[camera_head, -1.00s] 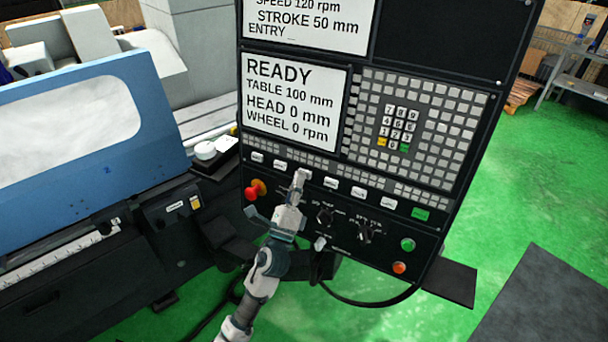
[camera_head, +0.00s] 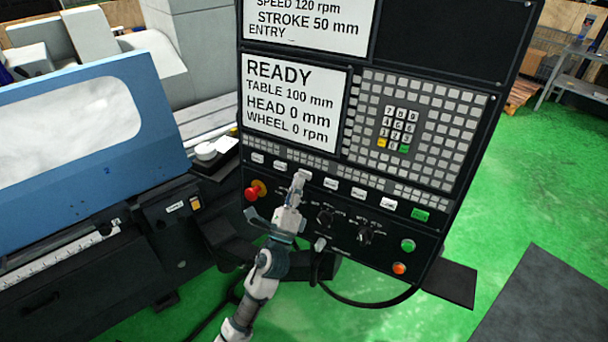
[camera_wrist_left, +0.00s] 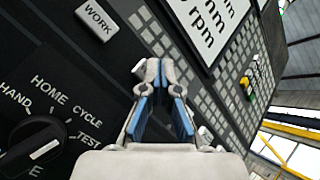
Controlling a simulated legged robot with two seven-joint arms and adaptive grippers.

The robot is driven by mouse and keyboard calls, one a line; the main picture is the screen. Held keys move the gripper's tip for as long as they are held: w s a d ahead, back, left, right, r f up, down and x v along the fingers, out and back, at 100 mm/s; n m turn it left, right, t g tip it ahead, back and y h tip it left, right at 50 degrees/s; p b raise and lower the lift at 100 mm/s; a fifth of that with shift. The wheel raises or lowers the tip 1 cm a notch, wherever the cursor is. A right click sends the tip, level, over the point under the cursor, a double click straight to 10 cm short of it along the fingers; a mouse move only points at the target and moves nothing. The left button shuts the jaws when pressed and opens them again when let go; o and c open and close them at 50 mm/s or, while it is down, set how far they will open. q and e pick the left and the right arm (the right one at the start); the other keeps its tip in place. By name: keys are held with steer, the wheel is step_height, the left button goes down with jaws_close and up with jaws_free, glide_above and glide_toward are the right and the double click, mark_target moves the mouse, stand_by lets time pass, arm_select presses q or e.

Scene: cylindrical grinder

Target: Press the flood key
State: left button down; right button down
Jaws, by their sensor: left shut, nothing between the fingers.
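A row of white labelled keys (camera_head: 331,184) runs across the control panel, with a green key (camera_head: 420,215) at its right end. Their labels are too small to read in the head view, so I cannot tell which is the flood key. My left gripper (camera_head: 299,177) is shut and empty, its tips at the key row and covering part of it. In the left wrist view its fingertips (camera_wrist_left: 153,70) are together in front of the panel, and a key marked WORK (camera_wrist_left: 95,18) is at upper left. Contact with a key cannot be told. My right gripper is not in view.
Below the keys are a red knob (camera_head: 252,193), rotary dials (camera_head: 326,216), a green button (camera_head: 408,245) and an orange button (camera_head: 399,268). The screen (camera_head: 292,103) reads READY. The blue machine cover (camera_head: 85,125) stands left. Green floor lies to the right.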

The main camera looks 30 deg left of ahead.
arm_select(q)
steer(key=shift+s+r, duration=0.1)
steer(key=shift+s, duration=0.4)
steer(key=s, duration=0.1)
steer(key=s+p, duration=0.1)
steer(key=s, duration=0.1)
steer(key=s+r, duration=0.1)
steer(key=s, duration=0.1)
steer(key=shift+p, duration=0.35)
steer(key=shift+w+f, duration=0.1)
stand_by(0.4)
